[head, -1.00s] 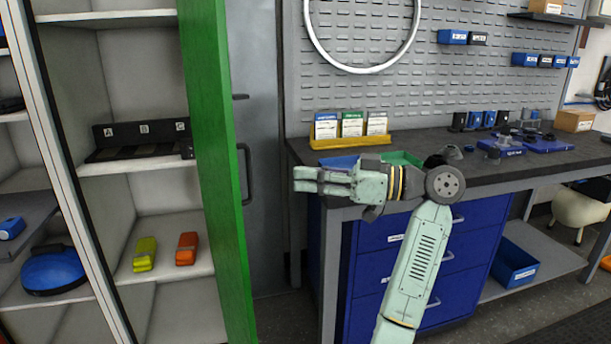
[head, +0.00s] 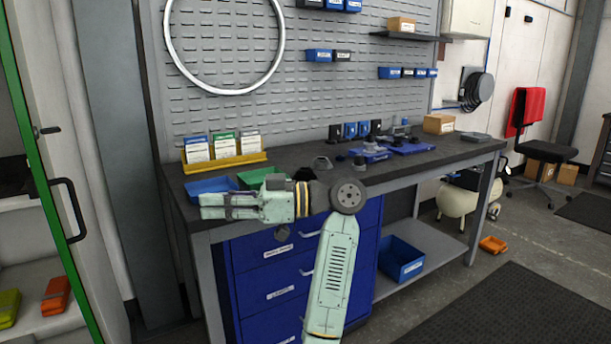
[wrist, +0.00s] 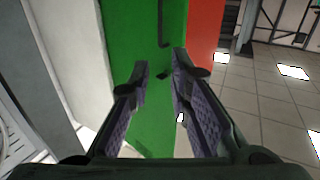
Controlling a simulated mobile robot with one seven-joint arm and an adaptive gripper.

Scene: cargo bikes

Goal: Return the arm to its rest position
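My gripper (head: 216,207) is at the end of my pale green arm in the head view, pointing left in front of the workbench's left end. In the wrist view my gripper (wrist: 158,85) has its two fingers apart with nothing between them. Beyond the fingers is a green cabinet door (wrist: 150,115) with a dark handle. My forearm rises from the bottom of the head view, bent at the elbow in front of the blue drawers.
The workbench (head: 300,175) carries a blue bin (head: 212,186), a yellow card holder (head: 225,161) and blue fixtures (head: 370,153). The open cabinet with its green door edge (head: 48,200) stands at the left. Open floor and a dark mat (head: 485,310) lie to the right.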

